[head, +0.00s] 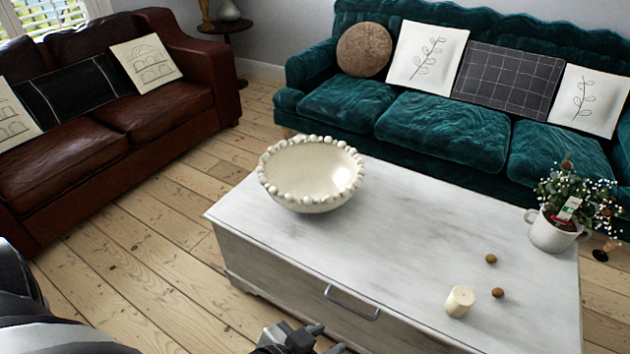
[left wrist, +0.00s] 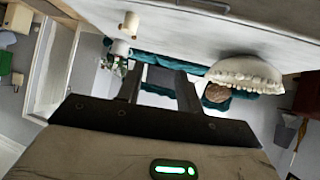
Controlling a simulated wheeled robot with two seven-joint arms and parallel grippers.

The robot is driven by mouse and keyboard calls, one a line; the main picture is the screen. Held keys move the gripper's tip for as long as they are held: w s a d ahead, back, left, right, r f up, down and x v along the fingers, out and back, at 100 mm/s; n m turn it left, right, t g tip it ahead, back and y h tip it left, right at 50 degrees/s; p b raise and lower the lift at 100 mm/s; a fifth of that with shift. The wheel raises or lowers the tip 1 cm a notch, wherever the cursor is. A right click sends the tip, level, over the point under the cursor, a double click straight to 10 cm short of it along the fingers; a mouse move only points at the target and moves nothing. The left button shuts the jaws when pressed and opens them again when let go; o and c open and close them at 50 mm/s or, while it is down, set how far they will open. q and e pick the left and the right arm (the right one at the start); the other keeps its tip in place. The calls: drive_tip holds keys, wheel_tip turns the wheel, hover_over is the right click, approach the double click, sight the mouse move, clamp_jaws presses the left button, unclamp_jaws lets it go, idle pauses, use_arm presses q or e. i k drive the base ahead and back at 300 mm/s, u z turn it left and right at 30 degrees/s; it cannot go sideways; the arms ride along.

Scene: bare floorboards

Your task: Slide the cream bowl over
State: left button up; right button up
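The cream bowl (head: 312,172), with a rim of round beads, stands upright and empty near the left end of the white chest-like table (head: 420,225). In the left wrist view the bowl (left wrist: 245,72) shows upside down at the right, beyond the fingers. My left gripper (head: 327,338) is at the bottom edge of the head view, in front of the table's near side and well apart from the bowl. In the left wrist view its two fingers (left wrist: 158,85) stand apart with nothing between them. My right gripper is not in view.
The table's middle is clear. A metal handle (head: 352,303) juts from its front. A teal sofa (head: 440,125) stands behind, a brown sofa (head: 110,125) at left.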

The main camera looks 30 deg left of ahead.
sight(312, 176)
drive_tip(key=u, duration=2.65)
drive_tip(key=i, duration=1.8)
drive_tip(key=z, duration=3.15)
drive_tip(key=i, duration=0.5)
drive_tip(key=u, duration=0.1)
